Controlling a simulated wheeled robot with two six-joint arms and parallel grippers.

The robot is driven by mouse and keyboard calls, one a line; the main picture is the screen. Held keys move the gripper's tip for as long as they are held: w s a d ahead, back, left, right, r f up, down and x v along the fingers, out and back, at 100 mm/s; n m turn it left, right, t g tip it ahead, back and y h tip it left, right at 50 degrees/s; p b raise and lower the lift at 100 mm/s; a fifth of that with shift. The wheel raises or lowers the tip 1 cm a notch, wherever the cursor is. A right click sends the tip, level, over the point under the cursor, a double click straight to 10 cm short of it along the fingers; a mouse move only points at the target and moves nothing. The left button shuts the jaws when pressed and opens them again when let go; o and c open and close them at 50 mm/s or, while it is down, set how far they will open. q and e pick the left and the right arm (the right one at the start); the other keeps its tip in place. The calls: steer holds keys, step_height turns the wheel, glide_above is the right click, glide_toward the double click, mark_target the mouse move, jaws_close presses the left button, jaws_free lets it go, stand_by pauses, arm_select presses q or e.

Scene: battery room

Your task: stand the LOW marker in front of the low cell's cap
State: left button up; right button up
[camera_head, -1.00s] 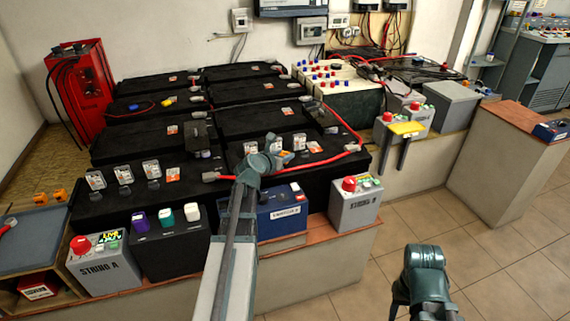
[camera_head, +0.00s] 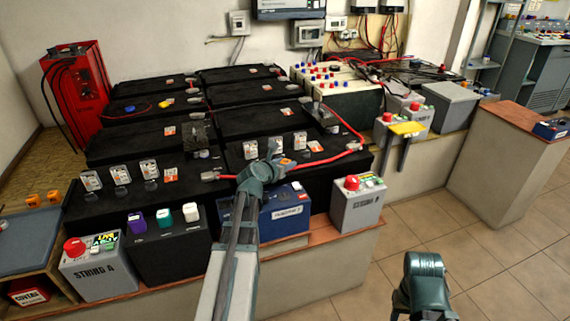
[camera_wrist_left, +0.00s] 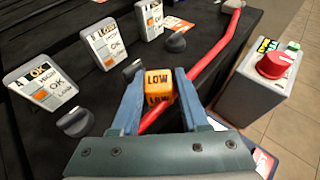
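The orange LOW marker (camera_wrist_left: 158,85), a small cube lettered LOW, sits between the fingertips of my left gripper (camera_wrist_left: 160,90) in the left wrist view. Both fingers press its sides. In the head view the marker (camera_head: 287,163) shows beside my left gripper (camera_head: 273,153), over the near right black battery. Three readout cards, left (camera_wrist_left: 42,82), middle (camera_wrist_left: 106,42) and right (camera_wrist_left: 150,17), stand behind dark caps (camera_wrist_left: 76,122). The middle cap (camera_wrist_left: 132,70) is just left of the marker.
A red cable (camera_wrist_left: 215,58) runs behind the marker across the battery top. A grey box with a red knob (camera_head: 358,203) stands on the ledge to the right. The STRING A box (camera_head: 95,268) stands at left. Floor tiles at right are clear.

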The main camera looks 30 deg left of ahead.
arm_select(q)
steer(key=shift+a, duration=0.15)
steer(key=shift+r, duration=0.2)
steer(key=p+v, duration=0.4)
steer(key=v, duration=0.6)
steer(key=shift+s+r, duration=0.1)
steer(key=shift+s, duration=0.1)
steer(key=shift+p+v, duration=0.45)
steer(key=shift+v, duration=0.3)
